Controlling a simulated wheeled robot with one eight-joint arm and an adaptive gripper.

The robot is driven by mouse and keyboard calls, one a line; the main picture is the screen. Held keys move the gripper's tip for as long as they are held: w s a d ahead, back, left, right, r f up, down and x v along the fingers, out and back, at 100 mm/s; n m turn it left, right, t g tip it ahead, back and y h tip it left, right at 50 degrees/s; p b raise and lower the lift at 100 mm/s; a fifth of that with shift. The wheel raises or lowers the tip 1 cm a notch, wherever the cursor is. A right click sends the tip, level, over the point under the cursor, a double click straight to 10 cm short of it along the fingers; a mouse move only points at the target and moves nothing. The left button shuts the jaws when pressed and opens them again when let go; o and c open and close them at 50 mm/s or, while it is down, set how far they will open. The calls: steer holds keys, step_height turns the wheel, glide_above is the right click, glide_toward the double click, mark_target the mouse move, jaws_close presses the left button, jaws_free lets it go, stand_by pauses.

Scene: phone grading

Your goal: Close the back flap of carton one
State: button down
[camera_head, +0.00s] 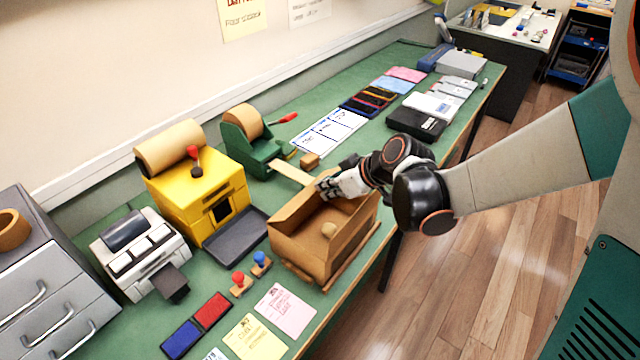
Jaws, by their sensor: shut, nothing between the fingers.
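One brown open-topped carton (301,254) stands on the green bench near its front edge; I take it as carton one. Its inside shows, with a small tan rounded thing (328,230) in it. A flap hangs outward low along its front side (345,267). My gripper (325,188) is shut and empty at the carton's back rim, reaching in from the right. It hides part of the back edge, so I cannot tell the back flap's exact angle or whether the fingers touch it. A pale tan strip (291,172) extends behind the carton towards the green tape dispenser (248,140).
Left of the carton are a yellow machine (205,190) with a dark tray (236,235), and a white printer (143,252). Stamps (261,264), ink pads (211,311) and paper cards (285,309) lie in front. Phones and sheets (330,131) lie farther back.

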steer(key=shift+s+d+f+b, duration=0.3)
steer(key=shift+d+f+b, duration=0.1)
steer(key=shift+f, duration=0.3)
steer(key=shift+a, duration=0.1)
stand_by(1.0)
steer(key=shift+w+a+f+b, duration=0.15)
steer(key=shift+w+a+b, duration=0.15)
steer(key=shift+w+a, duration=0.15)
steer(key=shift+s+d, duration=0.1)
